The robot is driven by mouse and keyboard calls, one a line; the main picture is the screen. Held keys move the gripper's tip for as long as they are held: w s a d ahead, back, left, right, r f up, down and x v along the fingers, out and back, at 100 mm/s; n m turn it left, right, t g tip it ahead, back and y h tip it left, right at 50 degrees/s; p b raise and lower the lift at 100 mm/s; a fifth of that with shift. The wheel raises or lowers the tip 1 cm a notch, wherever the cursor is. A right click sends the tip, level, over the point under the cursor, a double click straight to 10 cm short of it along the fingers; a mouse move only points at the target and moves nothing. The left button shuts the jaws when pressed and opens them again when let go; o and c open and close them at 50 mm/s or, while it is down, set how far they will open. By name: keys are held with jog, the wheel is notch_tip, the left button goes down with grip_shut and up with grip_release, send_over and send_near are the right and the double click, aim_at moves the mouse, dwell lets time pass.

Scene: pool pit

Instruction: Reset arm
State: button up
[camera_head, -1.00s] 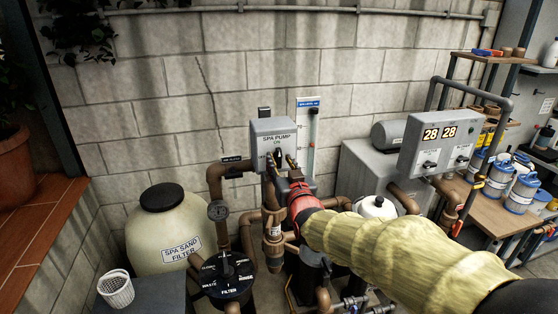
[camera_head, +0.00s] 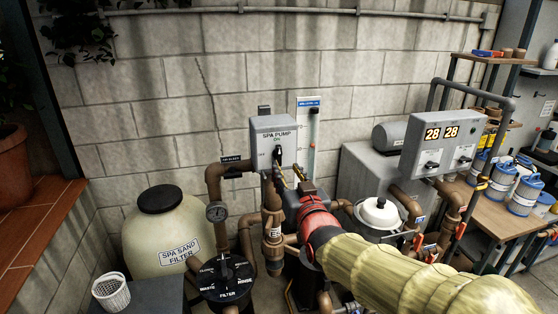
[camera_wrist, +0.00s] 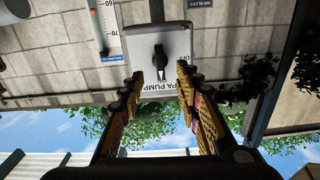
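My gripper (camera_head: 287,176) is open and empty in front of the grey spa pump switch box (camera_head: 272,138) on the block wall. In the wrist view, its two fingers (camera_wrist: 160,75) stand apart on either side of the black switch knob (camera_wrist: 160,62), which shows between the tips with no visible contact. The box appears upside down there, and the knob lies roughly upright in that picture. In the head view, my arm reaches in from the lower right in a yellow sleeve with a red collar.
The spa sand filter (camera_head: 165,232) and a valve (camera_head: 226,272) stand at left. Brown pipes (camera_head: 245,240) run below the switch box. A grey display panel (camera_head: 440,143) and a white-lidded vessel (camera_head: 378,215) are at right. A white basket (camera_head: 111,291) is front left. Open air lies above my arm.

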jog(key=s+d+f+g+h, duration=0.1)
jog(key=s+d+f+g, duration=0.1)
jog(key=s+f+g, duration=0.5)
jog(key=s+d+f+g+h, duration=0.15)
jog(key=s+f, duration=0.25)
jog(key=f, duration=0.6)
jog(key=s+d+m+g+h+b, duration=0.1)
jog(key=s+d, duration=0.6)
jog(key=s, duration=0.5)
jog(key=s+d+m+g+h+b, duration=0.1)
jog(key=s+d+g, duration=0.1)
jog(key=s+d, duration=0.6)
jog(key=shift+s+f+m, duration=0.25)
jog(key=shift+s+m, duration=0.05)
jog(key=shift+s, duration=1.75)
